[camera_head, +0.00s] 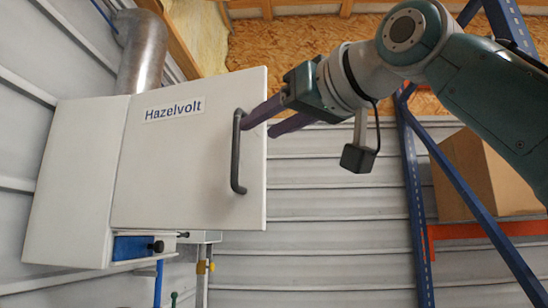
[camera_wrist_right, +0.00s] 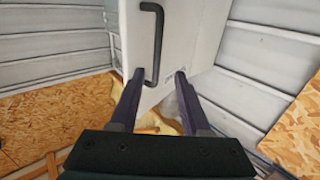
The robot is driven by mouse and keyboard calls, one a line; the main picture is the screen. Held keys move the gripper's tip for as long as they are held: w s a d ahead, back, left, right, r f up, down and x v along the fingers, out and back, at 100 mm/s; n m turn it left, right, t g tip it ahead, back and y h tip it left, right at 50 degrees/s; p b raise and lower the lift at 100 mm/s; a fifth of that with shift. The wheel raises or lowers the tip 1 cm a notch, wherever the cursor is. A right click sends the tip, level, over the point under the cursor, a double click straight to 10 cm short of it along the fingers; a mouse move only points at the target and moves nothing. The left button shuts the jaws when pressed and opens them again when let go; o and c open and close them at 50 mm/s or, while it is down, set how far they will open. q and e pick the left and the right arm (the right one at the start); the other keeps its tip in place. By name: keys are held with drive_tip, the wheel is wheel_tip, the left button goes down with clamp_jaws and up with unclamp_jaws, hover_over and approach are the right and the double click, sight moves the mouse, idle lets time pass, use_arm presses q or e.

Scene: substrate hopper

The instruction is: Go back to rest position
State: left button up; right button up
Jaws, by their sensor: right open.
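The white hopper (camera_head: 70,180) has a flat white panel labelled Hazelvolt (camera_head: 180,165) with a dark vertical bar handle (camera_head: 237,165). In the right wrist view the handle (camera_wrist_right: 158,35) is ahead of the fingers, near the left fingertip. My right gripper (camera_head: 257,122) comes in from the upper right, its purple fingers apart and empty, near the upper part of the handle and the panel's right edge. It also shows in the right wrist view (camera_wrist_right: 159,73). I cannot tell whether a finger touches the handle. My left gripper is out of view.
A metal duct (camera_head: 142,50) rises behind the hopper. A blue rack post (camera_head: 413,200) with an orange beam (camera_head: 490,229) and a cardboard box (camera_head: 470,175) stands at right. The space between the panel and the rack, below my right arm, looks clear.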

drive_tip(key=shift+f, duration=0.1)
drive_tip(key=s+d+f+m+g+h, duration=0.1)
drive_tip(key=s+d+f+h, duration=0.15)
drive_tip(key=f, duration=0.85)
drive_tip(key=s+d+f+m+g+h, duration=0.2)
drive_tip(key=s+d+f, duration=0.15)
drive_tip(key=f, duration=0.75)
drive_tip(key=s+d+f+m+g+h, duration=0.1)
drive_tip(key=s+d+f+h, duration=0.15)
drive_tip(key=f, duration=0.85)
drive_tip(key=s+d+f+m+g+h, duration=0.1)
drive_tip(key=s+d+f+g, duration=0.15)
drive_tip(key=s+f, duration=0.3)
drive_tip(key=s+d+f+g+h, duration=0.1)
drive_tip(key=s+d+f, duration=0.3)
drive_tip(key=s+f, duration=0.15)
drive_tip(key=s+d+f+g+h, duration=0.1)
drive_tip(key=s+d+f, duration=0.15)
drive_tip(key=s, duration=0.35)
drive_tip(key=s+d+f+g+h, duration=0.1)
drive_tip(key=s+d+g, duration=0.15)
drive_tip(key=s, duration=0.45)
wheel_tip(320, 180, up, 18)
drive_tip(key=p, duration=1.7)
drive_tip(key=shift+m+t+p, duration=0.3)
drive_tip(key=shift+m+p, duration=0.1)
drive_tip(key=shift+w+f, duration=0.1)
drive_tip(key=shift+f, duration=0.05)
